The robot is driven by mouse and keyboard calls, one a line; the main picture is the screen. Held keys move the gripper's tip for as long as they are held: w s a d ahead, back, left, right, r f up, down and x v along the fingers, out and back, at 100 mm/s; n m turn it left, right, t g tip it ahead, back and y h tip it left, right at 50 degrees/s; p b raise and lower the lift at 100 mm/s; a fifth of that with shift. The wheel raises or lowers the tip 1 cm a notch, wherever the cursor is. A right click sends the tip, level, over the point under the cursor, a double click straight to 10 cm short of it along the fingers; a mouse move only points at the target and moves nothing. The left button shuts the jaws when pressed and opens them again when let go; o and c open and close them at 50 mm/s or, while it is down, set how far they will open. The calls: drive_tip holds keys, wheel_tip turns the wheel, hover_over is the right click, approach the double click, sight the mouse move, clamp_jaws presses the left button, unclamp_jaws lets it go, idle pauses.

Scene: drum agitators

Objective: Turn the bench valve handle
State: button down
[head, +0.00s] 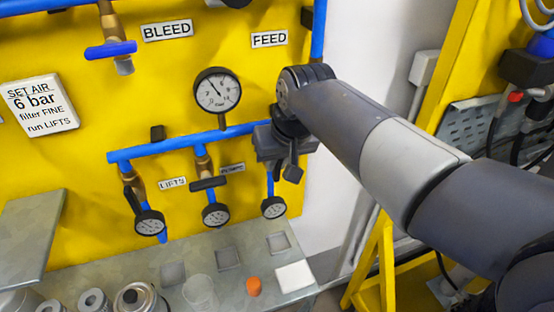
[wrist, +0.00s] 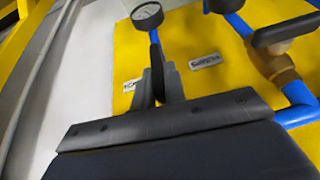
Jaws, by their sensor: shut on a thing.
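My gripper (head: 274,160) is at the rightmost drop of the blue manifold, above the right small gauge (head: 273,208). In the wrist view my gripper (wrist: 158,86) is shut on a dark, slim valve handle (wrist: 156,58), with one finger on each side. The handle points along the fingers toward a gauge (wrist: 147,15). In the head view my gripper hides the handle and its valve body. Which bench label belongs to this valve is hard to read; a small label (wrist: 131,84) beside the fingers is partly covered.
The middle valve handle (head: 208,183) lies crosswise; the left one (head: 132,200) hangs nearly along its pipe. A large gauge (head: 217,90) and a blue bleed handle (head: 110,50) are above.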

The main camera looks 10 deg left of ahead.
drive_tip(key=shift+w+d+f+m+g+y+b, duration=0.25)
drive_tip(key=shift+m+g+y+b, duration=0.65)
drive_tip(key=shift+y+b, duration=1.3)
drive_tip(key=shift+w+d+f+m+g+y+b, duration=0.1)
drive_tip(key=shift+d+f+m+g+y+b, duration=0.3)
drive_tip(key=shift+g+y+b, duration=1.65)
drive_tip(key=shift+w+d+f+m+g+y+b, duration=0.25)
drive_tip(key=shift+m+y+b, duration=1)
drive_tip(key=shift+y, duration=1.8)
drive_tip(key=shift+s+a+n+b, duration=0.15)
drive_tip(key=shift+a+n+b, duration=0.05)
drive_tip(key=shift+n+b, duration=0.2)
drive_tip(key=c, duration=1.5)
unclamp_jaws()
drive_tip(key=shift+o, duration=0.2)
drive_tip(key=w+d, duration=0.1)
drive_tip(key=d, duration=0.9)
drive_tip(key=shift+w+d+b, duration=0.35)
drive_tip(key=shift+b, duration=0.05)
drive_tip(key=shift+f, duration=0.1)
